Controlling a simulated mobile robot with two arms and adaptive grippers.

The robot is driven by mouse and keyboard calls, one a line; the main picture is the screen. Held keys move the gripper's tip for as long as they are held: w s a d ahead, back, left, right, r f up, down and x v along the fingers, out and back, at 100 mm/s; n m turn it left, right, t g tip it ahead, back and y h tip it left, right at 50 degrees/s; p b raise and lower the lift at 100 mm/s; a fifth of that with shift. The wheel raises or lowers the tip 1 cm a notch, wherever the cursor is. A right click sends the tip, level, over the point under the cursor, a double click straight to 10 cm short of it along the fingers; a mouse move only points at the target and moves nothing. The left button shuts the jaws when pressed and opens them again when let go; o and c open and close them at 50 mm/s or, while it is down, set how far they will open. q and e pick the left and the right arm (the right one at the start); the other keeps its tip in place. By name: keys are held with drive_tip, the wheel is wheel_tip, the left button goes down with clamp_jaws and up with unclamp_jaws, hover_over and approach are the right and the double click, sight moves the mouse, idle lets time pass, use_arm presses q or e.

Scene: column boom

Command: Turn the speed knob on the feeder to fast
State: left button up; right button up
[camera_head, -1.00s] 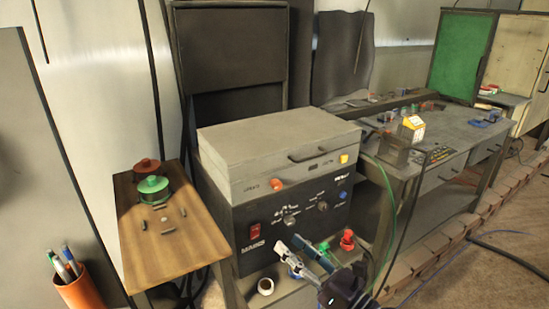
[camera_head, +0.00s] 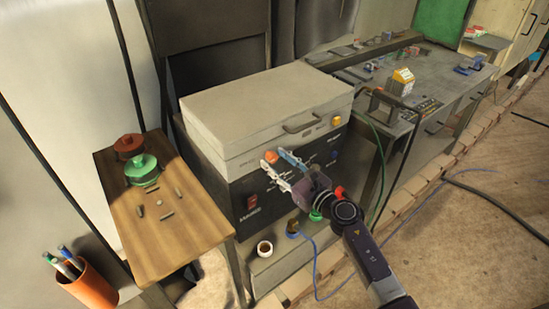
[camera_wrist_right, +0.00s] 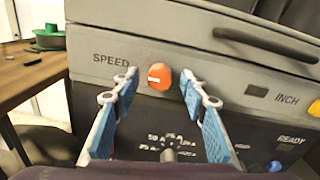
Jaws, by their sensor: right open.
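The speed knob is an orange round knob (camera_head: 271,156) on the front of the grey feeder box (camera_head: 222,137). In the right wrist view the knob (camera_wrist_right: 160,76) sits beside the word SPEED, with a pale mark across its face. My right gripper (camera_head: 272,160) is open in front of the feeder. In the wrist view its two blue-padded fingers (camera_wrist_right: 159,85) stand to the left and right of the knob, with gaps on both sides. I cannot tell how deep the fingertips reach. My left gripper is not in view.
Below the feeder is a black panel with a red switch (camera_head: 251,202). A wooden table (camera_head: 185,230) with green and red spools stands left. A workbench (camera_head: 440,100) stands right.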

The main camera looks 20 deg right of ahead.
drive_tip(key=shift+w+a+r, duration=0.15)
drive_tip(key=shift+w, duration=0.15)
drive_tip(key=shift+c, duration=0.3)
clamp_jaws()
